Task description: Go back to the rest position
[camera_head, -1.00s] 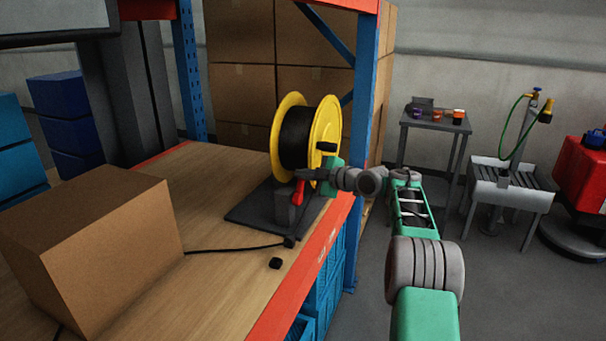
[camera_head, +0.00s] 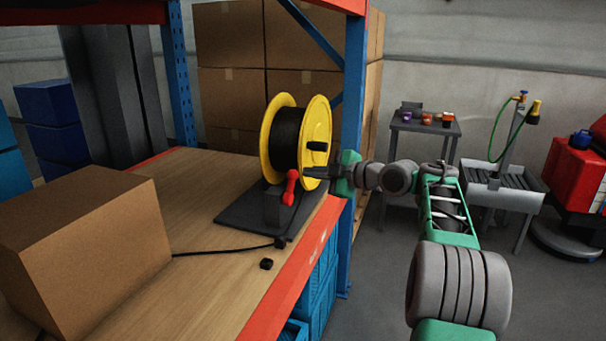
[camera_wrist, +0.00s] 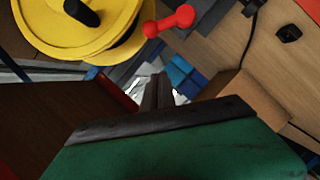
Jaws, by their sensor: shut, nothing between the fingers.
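My gripper (camera_head: 308,172) is beside the yellow cable reel, at its right side in the head view. In the wrist view its dark fingers (camera_wrist: 158,92) are together with nothing between them. The yellow reel (camera_head: 318,130) with black cable stands on a dark base plate on the wooden shelf. It fills the upper left of the wrist view (camera_wrist: 75,38). A red lever (camera_head: 290,187) on the reel's stand is near my fingertips in the head view. I cannot tell from these views whether the fingers touch the reel.
A cardboard box (camera_head: 85,245) sits on the shelf's left. A cable runs to a black plug (camera_head: 266,264). A blue rack post (camera_head: 353,130) stands close behind my arm. A small table (camera_head: 425,128), a sink (camera_head: 500,190) and a red machine (camera_head: 575,175) stand right, with open floor.

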